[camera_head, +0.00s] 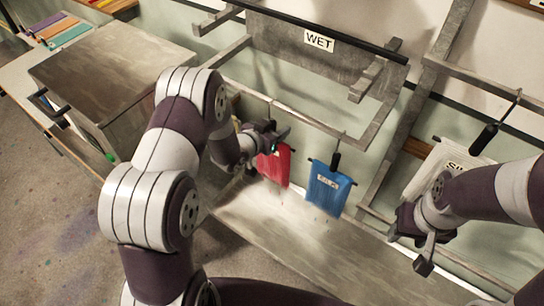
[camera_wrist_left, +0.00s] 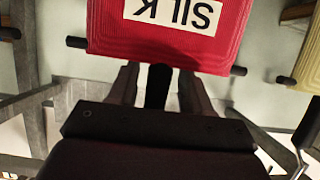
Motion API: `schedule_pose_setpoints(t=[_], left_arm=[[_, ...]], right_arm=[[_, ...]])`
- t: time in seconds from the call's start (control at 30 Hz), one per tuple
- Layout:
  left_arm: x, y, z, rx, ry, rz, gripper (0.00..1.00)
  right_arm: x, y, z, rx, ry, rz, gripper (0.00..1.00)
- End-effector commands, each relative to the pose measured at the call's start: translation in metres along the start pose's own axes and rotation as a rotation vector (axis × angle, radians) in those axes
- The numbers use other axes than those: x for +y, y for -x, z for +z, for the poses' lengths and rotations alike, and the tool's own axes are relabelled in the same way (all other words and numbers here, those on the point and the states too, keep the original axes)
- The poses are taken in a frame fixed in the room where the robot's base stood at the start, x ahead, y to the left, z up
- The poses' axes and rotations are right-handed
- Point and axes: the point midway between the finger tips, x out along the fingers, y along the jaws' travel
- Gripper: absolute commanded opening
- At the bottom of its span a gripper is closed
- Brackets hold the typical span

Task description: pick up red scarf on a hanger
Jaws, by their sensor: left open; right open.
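The red scarf (camera_head: 276,168) hangs from a rail in the head view, partly covered by my left gripper (camera_head: 277,134). In the left wrist view, the red scarf (camera_wrist_left: 235,45) appears upside down with a white SILK label (camera_wrist_left: 175,14). The hanger's black handle (camera_wrist_left: 158,88) stands between the two fingers of my left gripper (camera_wrist_left: 158,72). Those fingers are open, one on each side of the handle, with gaps visible. My right gripper (camera_head: 426,252) is open at the lower right, away from the red scarf.
A blue scarf (camera_head: 328,188) hangs just right of the red one. A yellowish cloth (camera_wrist_left: 307,68) hangs on its other side. The grey rack with a WET sign (camera_head: 319,41) stands above, and a pale sloped board (camera_head: 330,248) lies below. A whitish cloth (camera_head: 432,170) hangs near my right arm.

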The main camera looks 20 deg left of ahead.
Motion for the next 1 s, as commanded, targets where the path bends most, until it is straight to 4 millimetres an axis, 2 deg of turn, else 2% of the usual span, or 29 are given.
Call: schedule_pose_setpoints(t=[0.17,0.2,0.33,0.73,1.0], left_arm=[[0.0,-0.001,0.0,0.0,0.0,0.0,0.49],[0.0,-0.001,0.0,0.0,0.0,0.0,0.42],[0.0,-0.001,0.0,0.0,0.0,0.0,0.0],[0.0,0.001,-0.003,0.0,0.0,0.0,0.0],[0.0,0.014,-0.033,0.004,-0.003,-0.001,0.0]], right_arm=[[0.0,0.0,0.0,0.0,0.0,0.0,0.49],[0.0,-0.001,0.0,0.0,0.0,0.0,0.49],[0.0,-0.001,0.0,0.0,0.0,0.0,0.49],[0.0,-0.003,0.0,0.0,0.0,0.0,0.49],[0.0,-0.014,0.002,0.0,0.0,0.0,0.49]])
